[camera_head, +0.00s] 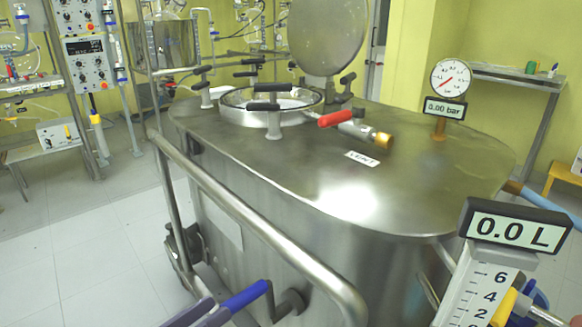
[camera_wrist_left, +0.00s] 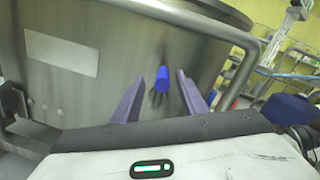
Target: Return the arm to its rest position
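My left gripper (camera_wrist_left: 160,74) is open in the left wrist view, its two purple fingers apart. A blue handle end (camera_wrist_left: 163,80) shows between the fingers, in front of the steel tank wall; I see no contact with either finger. In the head view only the tips of the left gripper (camera_head: 205,312) show at the bottom edge, close to the blue valve handle (camera_head: 244,297). My right gripper cannot be made out in either view.
The steel tank (camera_head: 340,190) fills the middle, with a guard rail (camera_head: 250,220) along its near side. A red-handled vent valve (camera_head: 337,118) and a pressure gauge (camera_head: 451,78) stand on top. A level display (camera_head: 514,231) is at right. Floor at left is clear.

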